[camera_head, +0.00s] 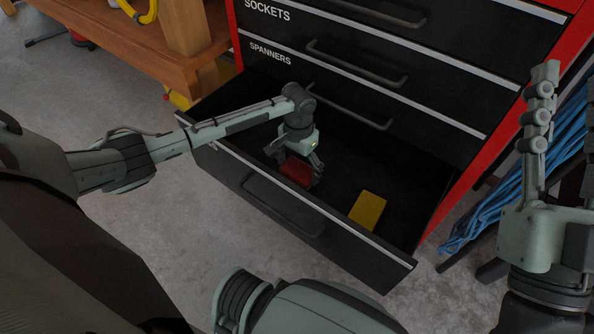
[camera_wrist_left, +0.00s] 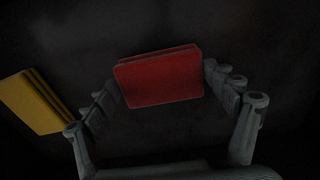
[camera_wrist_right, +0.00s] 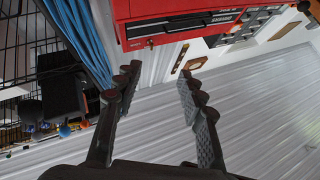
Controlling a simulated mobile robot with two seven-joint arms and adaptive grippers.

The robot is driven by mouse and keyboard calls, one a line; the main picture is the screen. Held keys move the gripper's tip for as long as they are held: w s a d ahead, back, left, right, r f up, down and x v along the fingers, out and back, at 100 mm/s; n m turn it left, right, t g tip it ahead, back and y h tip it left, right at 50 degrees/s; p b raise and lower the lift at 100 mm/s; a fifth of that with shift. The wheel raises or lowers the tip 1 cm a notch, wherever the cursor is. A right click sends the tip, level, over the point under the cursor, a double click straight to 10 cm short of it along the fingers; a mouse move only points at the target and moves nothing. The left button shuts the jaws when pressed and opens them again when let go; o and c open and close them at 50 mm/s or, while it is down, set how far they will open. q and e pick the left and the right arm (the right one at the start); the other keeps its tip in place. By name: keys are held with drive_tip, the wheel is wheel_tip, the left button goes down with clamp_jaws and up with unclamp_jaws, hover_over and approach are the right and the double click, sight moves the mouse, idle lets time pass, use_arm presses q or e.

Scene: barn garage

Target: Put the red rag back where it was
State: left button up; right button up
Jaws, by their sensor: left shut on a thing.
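The red rag (camera_head: 296,170) is a folded red block inside the open bottom drawer (camera_head: 262,189) of the tool cabinet. My left gripper (camera_head: 296,165) reaches down into the drawer and is shut on the red rag. In the left wrist view the red rag (camera_wrist_left: 160,80) sits between the two fingers of my left gripper (camera_wrist_left: 160,88). I cannot tell whether the rag touches the drawer floor. My right gripper (camera_wrist_right: 152,88) has its fingers apart with nothing between them, away from the drawer.
A folded yellow rag (camera_head: 367,210) lies in the drawer, to the right of the red one. Closed drawers labelled SPANNERS (camera_head: 270,54) and SOCKETS are above. A wooden bench (camera_head: 150,40) stands at the left. Blue cables (camera_head: 510,185) hang right of the cabinet.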

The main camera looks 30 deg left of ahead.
use_arm(q)
drive_tip(key=shift+a+f, duration=0.15)
drive_tip(key=shift+f, duration=0.15)
use_arm(e)
drive_tip(key=shift+s+d+r+t, duration=0.2)
drive_tip(key=shift+s+r+t, duration=0.2)
drive_tip(key=shift+t, duration=0.1)
drive_tip(key=shift+w, duration=0.1)
use_arm(q)
drive_tip(key=o, duration=1)
drive_tip(key=shift+f, duration=0.15)
